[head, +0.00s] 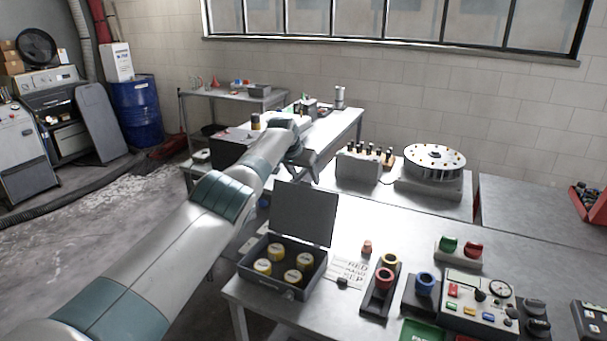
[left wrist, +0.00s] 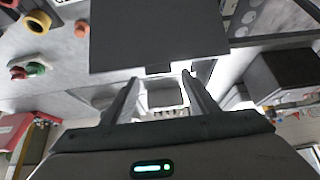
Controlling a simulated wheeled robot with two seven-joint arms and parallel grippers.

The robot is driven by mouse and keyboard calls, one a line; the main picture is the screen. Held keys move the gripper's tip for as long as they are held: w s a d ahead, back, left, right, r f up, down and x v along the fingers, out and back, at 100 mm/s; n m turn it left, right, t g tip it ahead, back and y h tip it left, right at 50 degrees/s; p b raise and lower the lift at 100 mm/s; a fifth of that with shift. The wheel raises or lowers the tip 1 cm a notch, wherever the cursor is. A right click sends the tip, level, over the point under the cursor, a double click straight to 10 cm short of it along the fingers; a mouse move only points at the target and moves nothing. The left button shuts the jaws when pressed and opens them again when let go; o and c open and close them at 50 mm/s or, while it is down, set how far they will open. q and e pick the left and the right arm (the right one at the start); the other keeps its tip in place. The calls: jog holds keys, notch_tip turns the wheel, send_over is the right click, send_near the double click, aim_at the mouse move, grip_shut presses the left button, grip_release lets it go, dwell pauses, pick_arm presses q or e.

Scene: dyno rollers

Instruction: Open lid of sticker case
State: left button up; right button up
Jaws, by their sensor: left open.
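The sticker case (head: 271,284) is a dark grey box near the table's left front corner. Its lid (head: 303,213) stands raised, roughly upright, along the back of the box. Several round rolls (head: 293,277) with yellow and white tops show inside. My left gripper (head: 313,170) is behind and above the lid, with its fingers pointing down. In the left wrist view the gripper (left wrist: 163,95) has its two fingers spread with nothing between them. The dark lid (left wrist: 155,35) lies just beyond the fingertips there; I cannot tell whether they touch. My right gripper is not in view.
Right of the case are a printed sheet (head: 347,272), a holder with red and yellow rings (head: 384,282), a blue ring (head: 425,283) and a control panel (head: 480,302). A round turntable (head: 433,161) stands behind. The table's middle is mostly clear.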

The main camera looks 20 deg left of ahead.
pick_arm(q)
jog(key=shift+s+r, duration=0.15)
jog(key=b+v, duration=0.4)
jog(key=v, duration=1.3)
jog(key=shift+b, duration=0.3)
dwell(0.4)
